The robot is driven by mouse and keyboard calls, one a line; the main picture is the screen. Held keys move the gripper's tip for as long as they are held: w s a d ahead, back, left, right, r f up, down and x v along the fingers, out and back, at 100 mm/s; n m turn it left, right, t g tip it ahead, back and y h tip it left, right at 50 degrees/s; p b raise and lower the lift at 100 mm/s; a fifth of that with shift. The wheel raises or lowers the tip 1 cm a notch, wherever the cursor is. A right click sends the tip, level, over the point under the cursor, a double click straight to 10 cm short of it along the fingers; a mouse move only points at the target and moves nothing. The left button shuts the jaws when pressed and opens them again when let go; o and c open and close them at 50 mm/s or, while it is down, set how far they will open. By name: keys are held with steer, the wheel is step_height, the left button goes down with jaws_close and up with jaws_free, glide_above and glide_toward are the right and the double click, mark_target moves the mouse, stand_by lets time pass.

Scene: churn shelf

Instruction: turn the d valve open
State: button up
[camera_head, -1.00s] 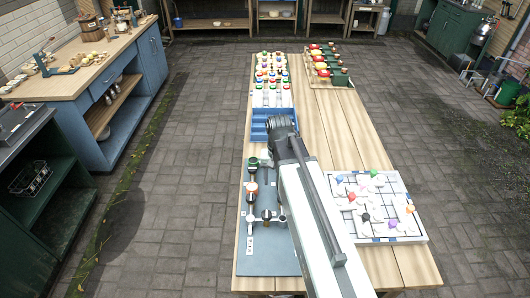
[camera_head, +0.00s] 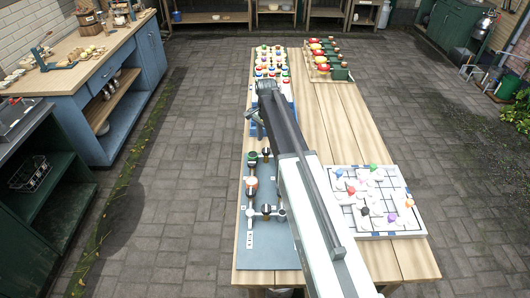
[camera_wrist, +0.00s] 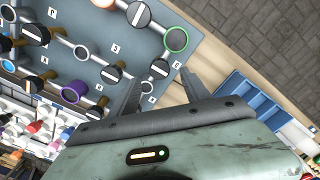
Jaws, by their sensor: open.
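The valve board is a blue-grey panel (camera_head: 262,256) on the near left of the table. It carries several black-handled valves, some with coloured rings. The wrist view shows the board's bare surface (camera_wrist: 85,40), a green-ringed valve (camera_wrist: 177,40), a purple-ringed valve (camera_wrist: 72,92) and a black handle with a pale stripe (camera_wrist: 157,68). The small labels are turned and too small to tell which valve is d. My gripper (camera_wrist: 160,74) is open and empty, its fingertips near that black handle and below the green ring in the picture. In the head view it (camera_head: 254,124) hangs near the board's far end.
A blue tray (camera_wrist: 252,103) lies just beyond the board, mostly hidden by my arm in the head view. A white board with coloured knobs (camera_head: 385,228) is on the right of the table. Racks of small coloured items (camera_head: 327,62) stand at the far end.

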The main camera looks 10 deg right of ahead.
mark_target(266, 150)
step_height(266, 150, down, 5)
steer(key=b, duration=0.3)
steer(key=shift+b, duration=0.35)
steer(key=shift+r, duration=0.1)
jaws_close()
steer(key=shift+a, duration=0.1)
